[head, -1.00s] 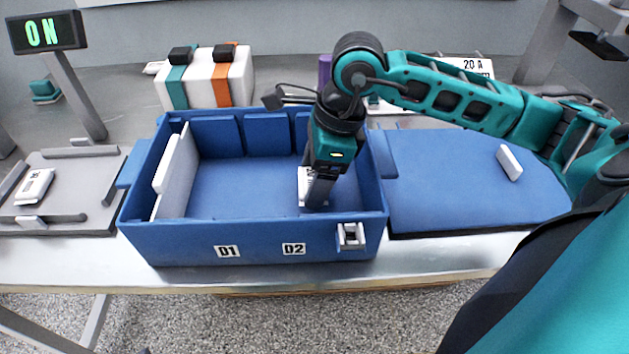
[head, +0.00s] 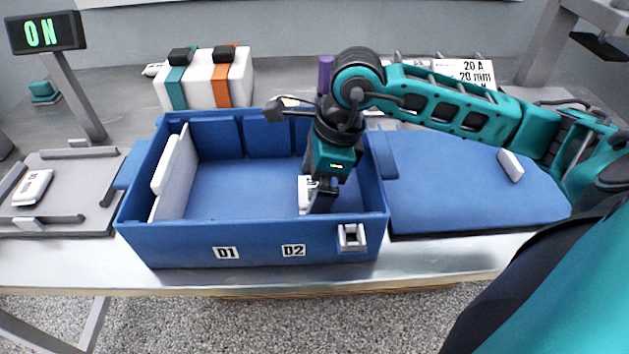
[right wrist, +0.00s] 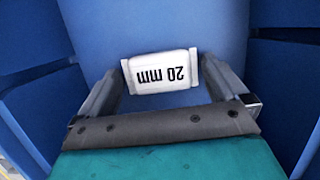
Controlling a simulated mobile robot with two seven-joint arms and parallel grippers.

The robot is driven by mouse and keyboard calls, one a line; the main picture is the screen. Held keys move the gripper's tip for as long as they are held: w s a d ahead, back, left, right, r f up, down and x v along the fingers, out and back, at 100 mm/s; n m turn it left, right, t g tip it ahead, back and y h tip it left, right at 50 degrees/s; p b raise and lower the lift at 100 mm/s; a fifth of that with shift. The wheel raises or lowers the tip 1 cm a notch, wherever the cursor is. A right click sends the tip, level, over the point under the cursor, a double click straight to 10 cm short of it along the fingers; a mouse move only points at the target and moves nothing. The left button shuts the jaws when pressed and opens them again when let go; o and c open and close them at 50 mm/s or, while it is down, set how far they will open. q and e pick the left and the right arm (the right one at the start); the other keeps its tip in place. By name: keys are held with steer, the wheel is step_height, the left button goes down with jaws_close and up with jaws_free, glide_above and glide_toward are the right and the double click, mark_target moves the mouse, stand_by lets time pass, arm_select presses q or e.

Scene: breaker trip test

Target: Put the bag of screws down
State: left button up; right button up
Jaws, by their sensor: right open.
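The bag of screws is a small white packet marked "20 mm" (right wrist: 160,73). In the head view it is a white patch (head: 305,194) in the right part of the blue bin (head: 180,246), partly hidden by my gripper. My right gripper (head: 320,200) points down inside the bin. In the right wrist view its fingers (right wrist: 160,86) are open, one at each end of the bag. The bag seems to lie on the blue floor, though its underside is hidden. My left gripper is not in view.
The bin has labels D1 (head: 227,253) and D2 (head: 293,250) on its front and a pale grey panel (head: 178,178) along its left side. A blue mat (head: 460,185) lies to the right, and a grey tray (head: 85,178) to the left. The bin's left and middle floor is clear.

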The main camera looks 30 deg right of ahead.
steer(key=p+v, duration=0.2)
steer(key=v, duration=1)
steer(key=shift+r, duration=0.2)
